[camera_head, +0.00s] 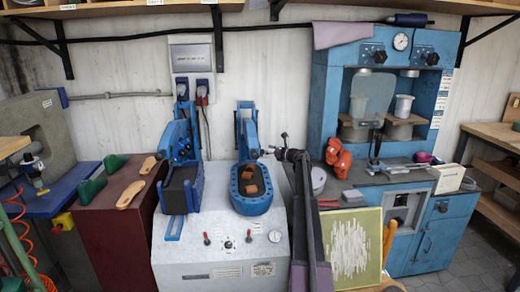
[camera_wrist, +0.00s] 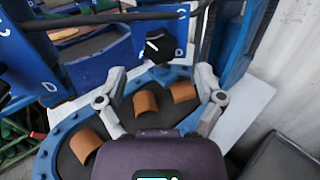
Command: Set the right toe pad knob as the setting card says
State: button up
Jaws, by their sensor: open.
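A black knob (camera_wrist: 155,48) with a white pointer line, slanting from upper left to lower right, sits on a blue part in the wrist view. My gripper (camera_wrist: 160,73) is open, its fingertips on either side of and just short of the knob, with a gap to each. In the head view my gripper (camera_head: 270,151) is at the upper part of the right blue station (camera_head: 246,130), where a small dark knob (camera_head: 254,154) shows. I cannot tell which sheet is the setting card; a grey-white sign (camera_head: 191,53) on the wall has unreadable print.
Below the knob is a blue oval tray (camera_head: 236,196) with brown curved pieces (camera_wrist: 146,103). A similar left station (camera_head: 179,140) stands beside it. A blue press (camera_head: 326,100) with knobs and a gauge is at right. A green-yellow board (camera_head: 350,245) leans in front.

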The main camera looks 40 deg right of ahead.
jog(key=shift+x, duration=2.15)
jog(key=c, duration=1.1)
